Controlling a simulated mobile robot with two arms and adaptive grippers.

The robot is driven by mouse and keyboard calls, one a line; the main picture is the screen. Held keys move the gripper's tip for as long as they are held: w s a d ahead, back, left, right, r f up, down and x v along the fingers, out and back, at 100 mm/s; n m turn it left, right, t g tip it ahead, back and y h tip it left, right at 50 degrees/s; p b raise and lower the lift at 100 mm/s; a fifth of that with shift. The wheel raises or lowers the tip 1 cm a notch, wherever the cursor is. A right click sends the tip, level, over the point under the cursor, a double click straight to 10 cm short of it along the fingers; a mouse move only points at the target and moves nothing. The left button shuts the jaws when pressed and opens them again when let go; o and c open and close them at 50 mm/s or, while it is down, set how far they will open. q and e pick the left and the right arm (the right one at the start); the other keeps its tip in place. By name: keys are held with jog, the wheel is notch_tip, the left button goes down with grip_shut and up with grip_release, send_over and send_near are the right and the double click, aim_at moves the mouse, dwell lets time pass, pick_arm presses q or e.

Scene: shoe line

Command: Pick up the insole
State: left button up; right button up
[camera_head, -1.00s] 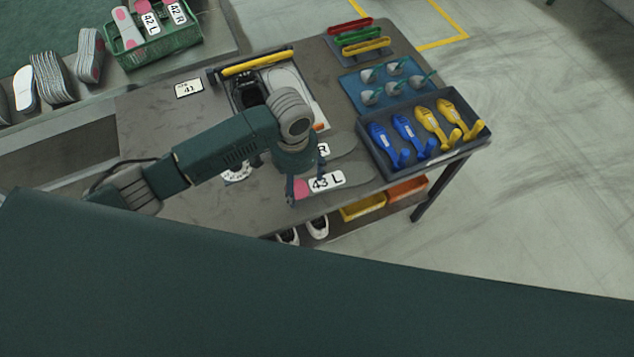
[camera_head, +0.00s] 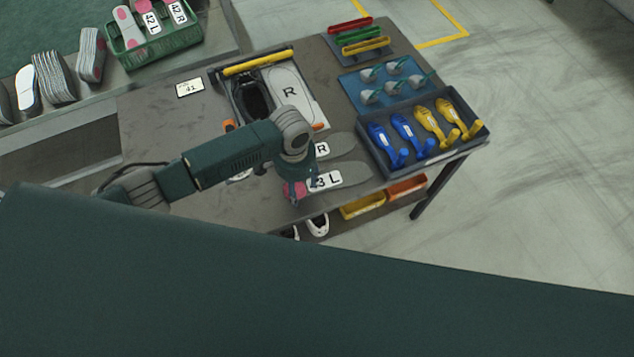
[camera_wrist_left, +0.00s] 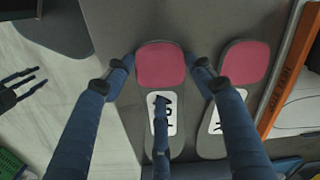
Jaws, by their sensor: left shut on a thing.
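The insole labelled 43 L (camera_head: 352,174) is grey with a pink heel and lies along the table's front edge. It also shows in the left wrist view (camera_wrist_left: 160,62). My left gripper (camera_head: 300,188) is shut on its heel end. In the left wrist view, two fingers (camera_wrist_left: 160,72) flank the pink heel and a third crosses the white label. A second grey and pink insole marked R (camera_head: 345,144) lies beside it, apart from the fingers. My right gripper (camera_wrist_left: 18,86) appears at the left edge of the wrist view, small, fingers spread and empty.
Behind the insoles stands a tray (camera_head: 226,88) with a black shoe, a white R piece and a yellow bar. A dark bin (camera_head: 372,160) with blue and yellow shoe forms is at right. A card marked 41 (camera_head: 189,88) lies on bare table at left.

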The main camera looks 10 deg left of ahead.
pick_arm(q)
jog(key=shift+s+a+f, duration=0.15)
jog(key=shift+s+a, duration=0.05)
jog(key=shift+s, duration=0.05)
jog(key=shift+r, duration=0.5)
jog(key=r+b, duration=0.1)
jog(key=r, duration=0.8)
jog(key=r+b, duration=0.1)
jog(key=r, duration=0.7)
jog(key=shift+w+d+r, duration=0.15)
jog(key=shift+w+r, duration=0.05)
jog(key=shift+r, duration=0.95)
